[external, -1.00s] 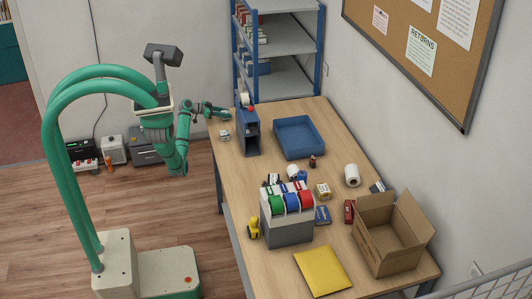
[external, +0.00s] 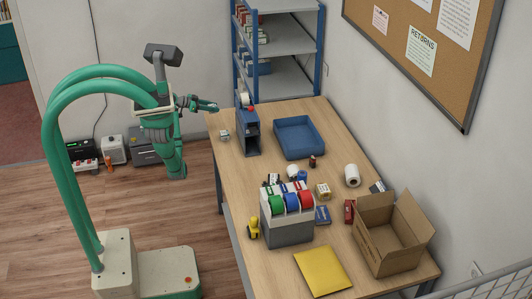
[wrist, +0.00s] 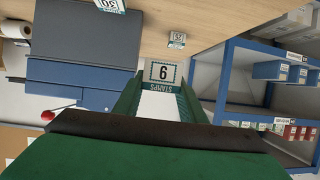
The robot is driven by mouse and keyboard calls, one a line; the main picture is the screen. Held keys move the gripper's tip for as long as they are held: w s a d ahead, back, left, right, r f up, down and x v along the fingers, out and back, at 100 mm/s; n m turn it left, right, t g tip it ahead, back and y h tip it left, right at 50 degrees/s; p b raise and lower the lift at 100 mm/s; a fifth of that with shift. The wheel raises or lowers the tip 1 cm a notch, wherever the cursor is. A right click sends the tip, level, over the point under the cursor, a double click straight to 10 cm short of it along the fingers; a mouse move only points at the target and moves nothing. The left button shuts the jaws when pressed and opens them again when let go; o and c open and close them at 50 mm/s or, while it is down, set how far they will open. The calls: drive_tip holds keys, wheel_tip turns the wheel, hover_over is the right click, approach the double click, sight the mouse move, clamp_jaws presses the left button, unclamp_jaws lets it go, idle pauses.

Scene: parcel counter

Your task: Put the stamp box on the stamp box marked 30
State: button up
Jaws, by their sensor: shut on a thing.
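My gripper (external: 209,106) is shut on a small stamp box and holds it up by the counter's far left corner. In the wrist view the stamp box (wrist: 163,74) sits between the fingers. Its label shows upside down, with STAMPS and a digit that looks like 6 when turned upright. The stamp box marked 30 (wrist: 108,4) is cut off by the top edge of the wrist view, apart from the held box. A small white box (external: 224,134) stands on the counter below and right of my gripper in the external view; its mark is too small to read.
Another small labelled box (wrist: 177,40) stands on the counter. A blue upright unit (external: 250,132) with a red knob stands close by. A shelf rack (external: 283,45) rises beyond the counter's far end.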

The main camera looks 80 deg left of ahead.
drive_tip(key=h, duration=0.1)
hover_over(224, 133)
drive_tip(key=a, duration=0.1)
drive_tip(key=shift+m, duration=0.4)
drive_tip(key=f, duration=0.4)
drive_tip(key=shift+w+d+f, duration=0.1)
drive_tip(key=shift+w+d, duration=0.05)
drive_tip(key=shift+d, duration=0.25)
drive_tip(key=shift+f, duration=2.15)
drive_tip(key=o, duration=1.1)
drive_tip(key=shift+f, duration=0.1)
drive_tip(key=v, duration=1.2)
